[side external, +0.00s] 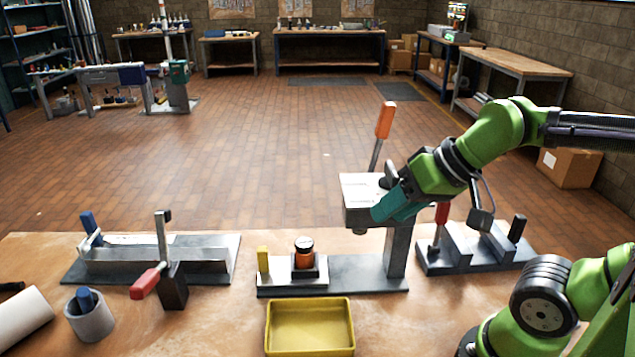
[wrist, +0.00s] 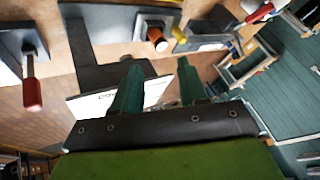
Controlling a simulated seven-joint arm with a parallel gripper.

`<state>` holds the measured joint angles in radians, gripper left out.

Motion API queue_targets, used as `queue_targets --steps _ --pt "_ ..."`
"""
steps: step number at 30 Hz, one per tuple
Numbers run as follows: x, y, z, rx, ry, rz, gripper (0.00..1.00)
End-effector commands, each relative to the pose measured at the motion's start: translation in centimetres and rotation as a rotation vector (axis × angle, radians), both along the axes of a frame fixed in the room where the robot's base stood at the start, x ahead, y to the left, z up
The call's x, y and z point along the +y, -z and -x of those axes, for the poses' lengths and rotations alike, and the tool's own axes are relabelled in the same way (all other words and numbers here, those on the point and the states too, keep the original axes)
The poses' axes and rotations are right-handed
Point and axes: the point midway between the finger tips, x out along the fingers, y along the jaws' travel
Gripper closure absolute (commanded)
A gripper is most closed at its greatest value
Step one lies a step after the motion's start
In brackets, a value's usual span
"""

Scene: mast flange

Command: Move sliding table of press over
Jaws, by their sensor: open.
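The press stands in the middle of the bench, with a grey head (side external: 360,200), a column at its right and an upright lever with an orange handle (side external: 384,120). Its sliding table (side external: 310,277) sits on the base plate to the left of the column, with a yellow knob (side external: 263,258) at its left end. My gripper (side external: 385,212) is open and overlaps the head's right side in the side view. In the wrist view its teal fingers (wrist: 158,63) are apart; the yellow knob (wrist: 178,34) shows beyond.
A yellow tray (side external: 310,326) lies in front of the press. A red-handled clamp (side external: 150,281) and a long fixture (side external: 160,255) are at the left. Another fixture (side external: 475,250) with a red handle (side external: 441,213) stands at the right. A grey cup (side external: 90,318) is front left.

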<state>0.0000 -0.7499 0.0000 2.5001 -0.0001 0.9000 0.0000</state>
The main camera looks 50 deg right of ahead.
Motion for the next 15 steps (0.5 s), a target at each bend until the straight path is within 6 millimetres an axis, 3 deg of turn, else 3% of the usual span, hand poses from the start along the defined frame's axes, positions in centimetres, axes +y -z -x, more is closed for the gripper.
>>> queue_targets --steps 3,8,15 --pt "0.0 -0.1 -0.1 0.001 0.0 -0.001 0.49" --pt "0.3 -1.2 -1.7 0.053 0.009 -0.016 0.49" --pt "1.5 -3.5 -8.8 0.254 0.08 -0.05 0.49"
